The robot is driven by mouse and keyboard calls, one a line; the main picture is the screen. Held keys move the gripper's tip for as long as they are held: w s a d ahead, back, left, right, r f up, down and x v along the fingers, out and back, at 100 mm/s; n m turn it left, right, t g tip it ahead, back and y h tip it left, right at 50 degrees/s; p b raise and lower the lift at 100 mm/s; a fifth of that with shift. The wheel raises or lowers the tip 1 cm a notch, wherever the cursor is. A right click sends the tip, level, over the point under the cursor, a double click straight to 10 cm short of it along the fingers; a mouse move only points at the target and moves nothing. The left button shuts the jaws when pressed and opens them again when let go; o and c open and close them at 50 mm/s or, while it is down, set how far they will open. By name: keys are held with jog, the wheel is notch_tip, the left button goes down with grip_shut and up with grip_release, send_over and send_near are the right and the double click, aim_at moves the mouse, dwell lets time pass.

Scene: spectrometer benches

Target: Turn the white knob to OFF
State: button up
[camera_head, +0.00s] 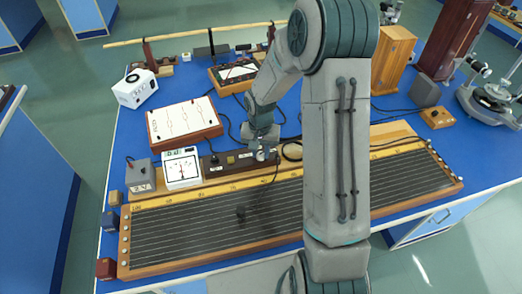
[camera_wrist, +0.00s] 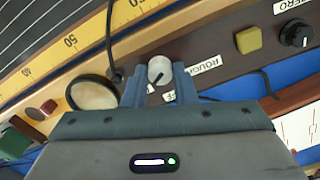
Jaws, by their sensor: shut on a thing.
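The white knob (camera_wrist: 160,68) sits on a dark brown strip (camera_wrist: 222,52), seen in the wrist view. My gripper (camera_wrist: 160,80) is shut on the knob, one blue-grey finger on each side. A "ROUGH" label (camera_wrist: 203,66) is right of the knob. Another label (camera_wrist: 169,96) below it is mostly hidden by the fingers, so I cannot read it fully. A dark pointer mark shows near the knob's lower edge. In the head view, my gripper (camera_head: 262,147) is over the strip, behind the long wire board, and the white knob (camera_head: 261,155) shows small beneath it.
A black knob (camera_wrist: 297,34) labelled "ZERO" and an olive button (camera_wrist: 248,40) share the strip. A round disc (camera_wrist: 92,93) and a black cable (camera_wrist: 110,40) lie left of my fingers. In the head view, a white meter (camera_head: 181,167) stands left and the wire board (camera_head: 200,220) in front.

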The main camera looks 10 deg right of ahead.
jog(key=n+b, duration=0.1)
jog(key=n, duration=1)
jog(key=shift+w+n, duration=0.1)
jog(key=shift+n, duration=0.2)
dwell(0.4)
jog(key=o, duration=1)
jog(key=shift+r, duration=0.1)
